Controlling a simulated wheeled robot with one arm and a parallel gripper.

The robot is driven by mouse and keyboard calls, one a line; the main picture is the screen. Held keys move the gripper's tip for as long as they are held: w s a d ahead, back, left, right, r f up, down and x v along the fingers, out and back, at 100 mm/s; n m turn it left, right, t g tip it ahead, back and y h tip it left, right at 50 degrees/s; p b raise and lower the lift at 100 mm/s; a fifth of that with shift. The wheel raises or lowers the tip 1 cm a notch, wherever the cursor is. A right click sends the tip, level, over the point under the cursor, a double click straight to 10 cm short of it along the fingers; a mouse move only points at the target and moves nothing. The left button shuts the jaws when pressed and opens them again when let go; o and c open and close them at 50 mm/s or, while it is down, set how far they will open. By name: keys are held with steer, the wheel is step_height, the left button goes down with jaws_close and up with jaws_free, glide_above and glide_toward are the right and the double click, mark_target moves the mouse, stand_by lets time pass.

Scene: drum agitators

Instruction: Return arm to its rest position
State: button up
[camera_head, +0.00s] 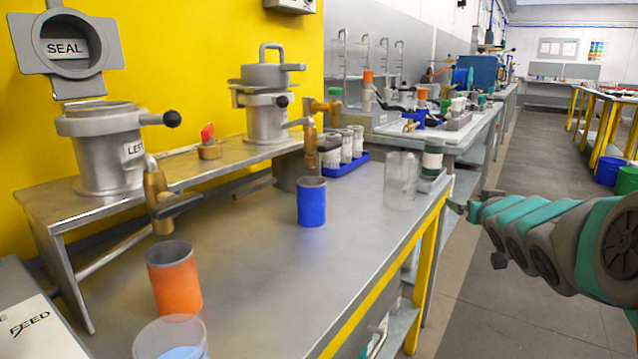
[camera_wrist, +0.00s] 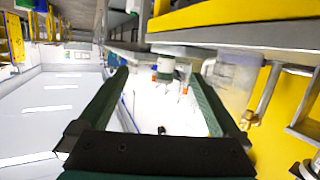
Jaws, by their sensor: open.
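My arm (camera_head: 545,235) reaches in from the right of the head view, beside the table and over the aisle floor. My gripper (camera_head: 460,207) is small there, just off the table's right edge. In the wrist view my gripper (camera_wrist: 158,76) shows two dark green fingers spread apart with nothing held between them.
The metal table (camera_head: 270,255) holds an orange cup (camera_head: 173,280), a blue cup (camera_head: 311,202), a clear beaker (camera_head: 401,180) and a clear cup with blue contents (camera_head: 170,340). Two steel drums (camera_head: 105,150) (camera_head: 266,112) stand on a raised shelf. The aisle floor (camera_head: 535,130) is open.

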steer(key=s+a+f+g, duration=0.4)
steer(key=s+f+g, duration=0.1)
steer(key=s+f, duration=0.6)
steer(key=s+a+f+g, duration=0.3)
steer(key=s+a+f, duration=0.1)
steer(key=s, duration=0.6)
steer(key=s+a+f+g+y, duration=0.1)
steer(key=s+a+f+g, duration=0.2)
steer(key=s, duration=0.8)
steer(key=s+a+f+n+g, duration=0.1)
steer(key=s+a+f+g, duration=0.3)
steer(key=s, duration=0.6)
steer(key=shift+s+a+f+g+y, duration=0.35)
steer(key=shift+a+g, duration=0.25)
steer(key=shift+a, duration=0.45)
